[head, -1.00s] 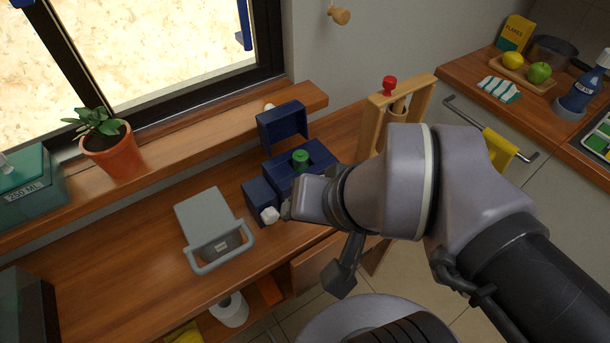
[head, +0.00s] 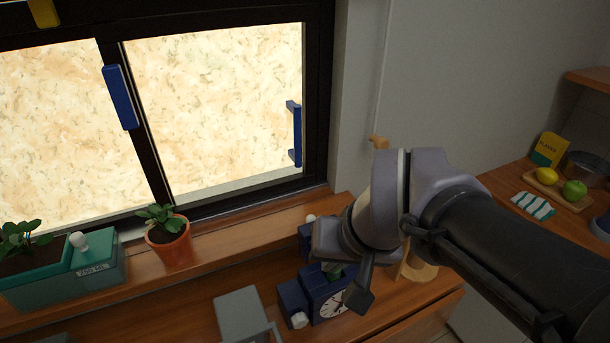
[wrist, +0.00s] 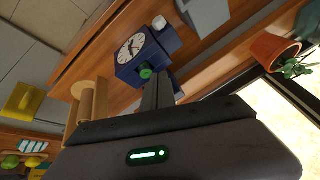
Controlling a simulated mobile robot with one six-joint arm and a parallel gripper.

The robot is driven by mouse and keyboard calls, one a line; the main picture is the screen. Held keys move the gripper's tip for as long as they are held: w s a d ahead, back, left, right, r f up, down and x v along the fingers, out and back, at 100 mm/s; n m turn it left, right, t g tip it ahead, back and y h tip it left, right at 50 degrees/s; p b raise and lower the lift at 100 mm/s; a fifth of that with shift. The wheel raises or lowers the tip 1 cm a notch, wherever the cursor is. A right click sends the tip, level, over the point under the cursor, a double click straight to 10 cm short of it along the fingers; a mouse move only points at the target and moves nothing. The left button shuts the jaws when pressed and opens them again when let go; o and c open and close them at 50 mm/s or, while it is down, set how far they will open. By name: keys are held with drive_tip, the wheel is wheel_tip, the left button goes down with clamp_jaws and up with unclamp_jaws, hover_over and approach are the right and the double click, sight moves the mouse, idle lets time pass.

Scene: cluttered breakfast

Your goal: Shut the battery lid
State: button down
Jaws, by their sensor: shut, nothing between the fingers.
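A dark blue clock box (head: 328,304) with a white dial stands on the wooden worktop. It also shows in the wrist view (wrist: 140,62), where a green battery end (wrist: 146,72) sticks out of its top. The blue lid (head: 304,238) stands raised at the box's back, with a pale knob behind it. My arm hides most of the lid in the head view. In the wrist view my gripper (wrist: 158,78) is shut and empty, in front of the battery side of the box and overlapping the lid (wrist: 174,83). I cannot tell whether it touches the lid.
A grey handled bin (head: 240,312) stands left of the clock. A potted plant (head: 170,245) and a teal planter (head: 60,280) are on the sill under the window. A wooden frame stand (wrist: 88,103) is close beside the clock. Fruit on a board (head: 556,190) is far right.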

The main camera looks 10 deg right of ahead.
drive_tip(key=w+r+n+g+p, duration=0.2)
drive_tip(key=w+r+n+p, duration=0.35)
drive_tip(key=w+p, duration=0.8)
drive_tip(key=shift+m+h, duration=0.25)
drive_tip(key=shift+h, duration=0.25)
drive_tip(key=w+f+b, duration=0.1)
drive_tip(key=w+f, duration=0.1)
drive_tip(key=f, duration=0.1)
drive_tip(key=w+f+b, duration=0.1)
drive_tip(key=f, duration=0.3)
drive_tip(key=w+a+f+b, duration=0.1)
drive_tip(key=w+f, duration=0.1)
drive_tip(key=f, duration=0.1)
drive_tip(key=shift+w+f, duration=0.2)
drive_tip(key=shift+w, duration=0.1)
drive_tip(key=shift+w+b, duration=0.1)
drive_tip(key=shift+b, duration=0.45)
